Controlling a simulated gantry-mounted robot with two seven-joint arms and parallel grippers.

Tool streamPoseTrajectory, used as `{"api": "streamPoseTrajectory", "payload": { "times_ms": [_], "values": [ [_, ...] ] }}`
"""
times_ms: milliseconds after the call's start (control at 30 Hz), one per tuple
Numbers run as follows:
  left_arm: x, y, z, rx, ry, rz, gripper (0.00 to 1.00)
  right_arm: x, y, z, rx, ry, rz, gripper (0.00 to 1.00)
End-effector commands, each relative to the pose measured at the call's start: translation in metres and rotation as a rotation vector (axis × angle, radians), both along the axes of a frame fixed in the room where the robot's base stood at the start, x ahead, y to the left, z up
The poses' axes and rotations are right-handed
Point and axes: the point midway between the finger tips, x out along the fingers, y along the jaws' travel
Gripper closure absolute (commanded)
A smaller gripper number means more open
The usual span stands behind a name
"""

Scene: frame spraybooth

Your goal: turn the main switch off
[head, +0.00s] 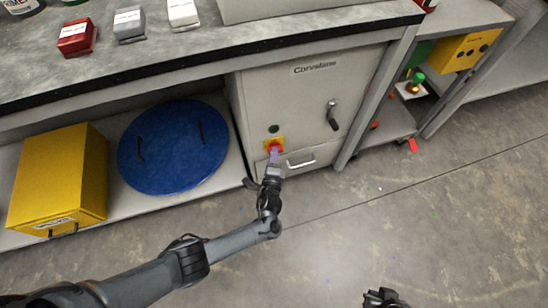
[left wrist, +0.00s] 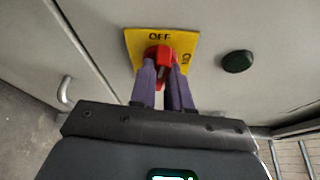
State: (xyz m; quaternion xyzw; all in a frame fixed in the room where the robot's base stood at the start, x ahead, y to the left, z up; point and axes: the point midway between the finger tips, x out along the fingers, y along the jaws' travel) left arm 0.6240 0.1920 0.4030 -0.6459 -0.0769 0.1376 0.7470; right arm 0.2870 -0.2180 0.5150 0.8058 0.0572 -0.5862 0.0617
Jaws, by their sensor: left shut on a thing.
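The main switch is a red rotary knob (left wrist: 158,54) on a yellow plate (left wrist: 185,42) on the grey cabinet front; the yellow plate also shows in the head view (head: 281,142). In the left wrist view, "OFF" is at the plate's top and "ON" at its right side. My left gripper (head: 273,155) is shut on the red knob, its purple fingers on either side of it (left wrist: 163,72). The fingers hide part of the knob, so I cannot tell exactly where it points. My right gripper (head: 385,298) shows only partly at the bottom edge; its fingers are unclear.
A dark green button (left wrist: 237,61) is beside the plate. The cabinet (head: 290,95) has a black lever handle (head: 332,115) and, lower, a pale pull handle (head: 301,160). A blue round lid (head: 173,150) and yellow box (head: 60,178) stand to the left. The floor in front is mostly clear.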

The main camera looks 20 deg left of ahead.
Motion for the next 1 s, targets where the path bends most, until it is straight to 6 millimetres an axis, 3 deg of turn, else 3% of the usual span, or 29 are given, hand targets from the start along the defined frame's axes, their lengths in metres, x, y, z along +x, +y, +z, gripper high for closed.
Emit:
{"api": "streamPoseTrajectory", "payload": {
  "times_ms": [300, 900, 933, 1000],
  "values": [
    [-0.001, 0.000, -0.005, -0.112, -0.091, -0.001, 1.00, 0.000, 0.000, -0.017, 0.000, 0.000, 0.000, 1.00],
    [0.000, 0.000, -0.004, -0.142, -0.115, -0.001, 1.00, 0.000, -0.001, -0.019, -0.003, 0.001, 0.002, 1.00],
    [0.000, 0.000, -0.004, -0.142, -0.115, -0.001, 0.78, 0.000, -0.001, -0.019, -0.003, 0.001, 0.002, 1.00],
    [0.000, 0.000, -0.004, -0.142, -0.115, -0.001, 0.68, 0.000, -0.001, -0.019, -0.003, 0.001, 0.002, 1.00]
  ]
}}
